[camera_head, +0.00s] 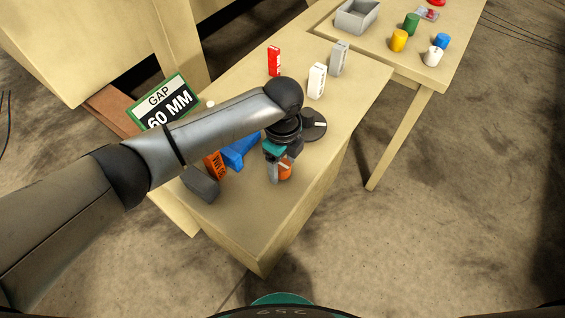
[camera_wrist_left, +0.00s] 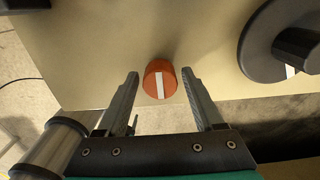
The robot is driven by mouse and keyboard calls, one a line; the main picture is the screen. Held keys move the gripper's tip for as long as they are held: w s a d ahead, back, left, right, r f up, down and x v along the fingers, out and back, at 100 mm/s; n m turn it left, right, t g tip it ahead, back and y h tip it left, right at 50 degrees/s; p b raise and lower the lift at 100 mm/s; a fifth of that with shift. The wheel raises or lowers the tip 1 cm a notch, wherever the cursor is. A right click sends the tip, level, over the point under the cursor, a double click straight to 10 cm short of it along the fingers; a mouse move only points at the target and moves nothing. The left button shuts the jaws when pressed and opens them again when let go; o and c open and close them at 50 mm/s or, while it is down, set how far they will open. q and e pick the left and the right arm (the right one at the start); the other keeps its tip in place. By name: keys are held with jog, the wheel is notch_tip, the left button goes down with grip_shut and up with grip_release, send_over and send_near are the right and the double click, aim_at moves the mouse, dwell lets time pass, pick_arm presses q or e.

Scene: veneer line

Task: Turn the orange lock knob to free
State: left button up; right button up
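The orange lock knob (camera_head: 286,171) is on the pale bench, near its front edge, partly hidden by my left gripper (camera_head: 279,172). In the left wrist view the knob (camera_wrist_left: 154,80) is a round orange cap with a white mark running nearly straight down the picture. My left gripper (camera_wrist_left: 160,76) is open, with one finger on each side of the knob. A gap shows between the knob and each finger, so it is not gripped. My right gripper is not in view.
A large black dial (camera_head: 314,125) stands close beside the knob and also shows in the left wrist view (camera_wrist_left: 264,60). A blue part (camera_head: 240,151), an orange block (camera_head: 213,164) and a dark grey block (camera_head: 201,185) are left of my gripper. The bench's near end is clear.

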pick_arm(q)
grip_shut()
dwell(0.3)
jog(key=shift+r+n+p, duration=0.15)
jog(key=shift+n+p, duration=0.75)
jog(key=shift+p, duration=0.3)
jog(key=n+p, duration=0.3)
jog(key=shift+n+p, duration=0.3)
jog(key=n+p, duration=0.2)
jog(key=shift+n, duration=0.3)
jog(key=n+p, duration=0.2)
jog(key=n, duration=0.2)
jog(key=shift+p, duration=0.3)
jog(key=n+p, duration=0.2)
jog(key=n, duration=0.3)
jog(key=shift+n, duration=0.4)
jog(key=shift+f, duration=0.2)
